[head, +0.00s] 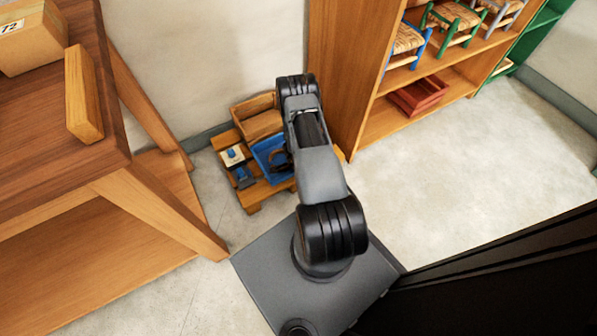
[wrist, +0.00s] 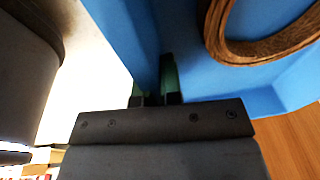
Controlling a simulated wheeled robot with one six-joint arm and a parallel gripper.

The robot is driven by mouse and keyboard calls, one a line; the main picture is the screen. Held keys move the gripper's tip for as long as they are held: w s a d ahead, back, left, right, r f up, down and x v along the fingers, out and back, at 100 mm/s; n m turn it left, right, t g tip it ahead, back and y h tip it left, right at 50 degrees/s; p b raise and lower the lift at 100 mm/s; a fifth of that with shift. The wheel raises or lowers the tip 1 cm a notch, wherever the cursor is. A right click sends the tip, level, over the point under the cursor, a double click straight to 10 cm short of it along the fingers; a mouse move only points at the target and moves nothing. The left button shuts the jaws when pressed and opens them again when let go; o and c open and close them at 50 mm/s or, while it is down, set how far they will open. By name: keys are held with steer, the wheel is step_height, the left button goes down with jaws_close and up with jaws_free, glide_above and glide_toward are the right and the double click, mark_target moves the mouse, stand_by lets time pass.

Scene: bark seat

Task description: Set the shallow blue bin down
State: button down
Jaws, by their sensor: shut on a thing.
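The shallow blue bin (head: 262,148) is at the low wooden platform (head: 252,197) in the head view, partly hidden by my arm. I cannot tell whether it rests on the platform or hangs just above it. In the wrist view the blue bin (wrist: 198,72) fills the upper middle, with a brown coil (wrist: 222,45) lying inside. My gripper (wrist: 156,82) is shut on the bin's wall, with a greenish finger showing at the wall. In the head view my gripper is hidden behind the arm.
A wooden box (head: 258,117) stands behind the bin, and a small tray with blue items (head: 234,157) is left of it. A shelf with stools and a red bin (head: 420,95) rises at right. A workbench (head: 70,130) is at left. Floor at right is clear.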

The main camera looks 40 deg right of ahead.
steer(key=shift+w+d+f, duration=0.1)
steer(key=shift+w+f, duration=0.15)
steer(key=shift+f, duration=0.1)
steer(key=shift+f, duration=0.1)
steer(key=shift+w+d+f, duration=0.1)
steer(key=shift+w+f, duration=0.05)
steer(key=shift+w, duration=0.05)
steer(key=shift+f+b, duration=1.05)
steer(key=shift+f, duration=0.55)
steer(key=shift+f, duration=0.2)
steer(key=c, duration=1.3)
jaws_free()
steer(key=shift+r, duration=0.1)
